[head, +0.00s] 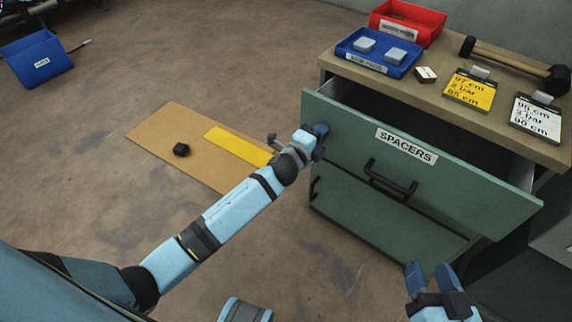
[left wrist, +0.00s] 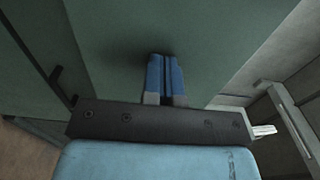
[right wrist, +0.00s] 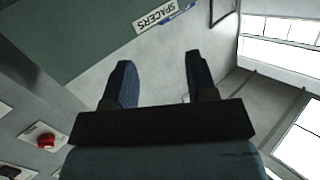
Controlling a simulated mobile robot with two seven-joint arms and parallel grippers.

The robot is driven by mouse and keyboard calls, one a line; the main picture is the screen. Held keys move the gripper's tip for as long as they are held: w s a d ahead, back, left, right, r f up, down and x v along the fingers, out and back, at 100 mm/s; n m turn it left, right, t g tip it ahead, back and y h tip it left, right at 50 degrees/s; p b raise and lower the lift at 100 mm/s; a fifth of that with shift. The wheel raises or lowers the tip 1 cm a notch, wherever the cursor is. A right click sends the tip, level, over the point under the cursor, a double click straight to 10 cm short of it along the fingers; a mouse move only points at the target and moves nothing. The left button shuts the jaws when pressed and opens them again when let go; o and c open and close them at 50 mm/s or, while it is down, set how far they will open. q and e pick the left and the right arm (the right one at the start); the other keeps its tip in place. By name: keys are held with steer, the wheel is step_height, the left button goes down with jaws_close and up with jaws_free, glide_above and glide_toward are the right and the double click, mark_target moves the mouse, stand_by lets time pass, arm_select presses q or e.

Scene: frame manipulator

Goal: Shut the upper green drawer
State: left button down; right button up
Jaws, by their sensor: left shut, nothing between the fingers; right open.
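The upper green drawer (head: 440,185), labelled SPACERS, stands partly pulled out of the green cabinet, with a dark gap behind its front. Its black handle (head: 391,180) is on the middle of the front. My left gripper (head: 321,130) is shut and empty, its blue fingertips at the upper left part of the drawer front. In the left wrist view the shut fingers (left wrist: 166,78) point at the green panel; whether they touch it I cannot tell. My right gripper (head: 432,274) is open and empty, in front of the cabinet; its fingers also show in the right wrist view (right wrist: 157,85).
The cabinet's wooden top (head: 430,90) holds a blue tray (head: 345,50), a red bin (head: 440,22), a mallet (head: 510,62), a yellow card (head: 470,91) and a white card (head: 537,117). A brown mat (head: 170,125) and a blue bin (head: 35,58) are on the floor.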

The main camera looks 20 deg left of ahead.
arm_select(q)
steer(key=x, duration=0.4)
steer(key=shift+w+d+f+b, duration=0.1)
steer(key=shift+w+d+b, duration=0.05)
steer(key=shift+w+b, duration=0.2)
steer(key=b+x, duration=0.1)
steer(key=x, duration=0.4)
steer(key=shift+w+d, duration=0.1)
steer(key=shift+w, duration=0.2)
steer(key=shift+w+d+b, duration=0.1)
steer(key=shift+w+b, duration=0.25)
steer(key=shift+w, duration=0.2)
steer(key=shift+r, duration=0.35)
arm_select(e)
step_height(320, 180, up, 6)
steer(key=a+t+y, duration=0.2)
steer(key=shift+s+t+y, duration=0.15)
steer(key=shift+t+y, duration=0.15)
arm_select(q)
steer(key=shift+w+r, duration=0.1)
arm_select(e)
steer(key=shift+f, duration=0.1)
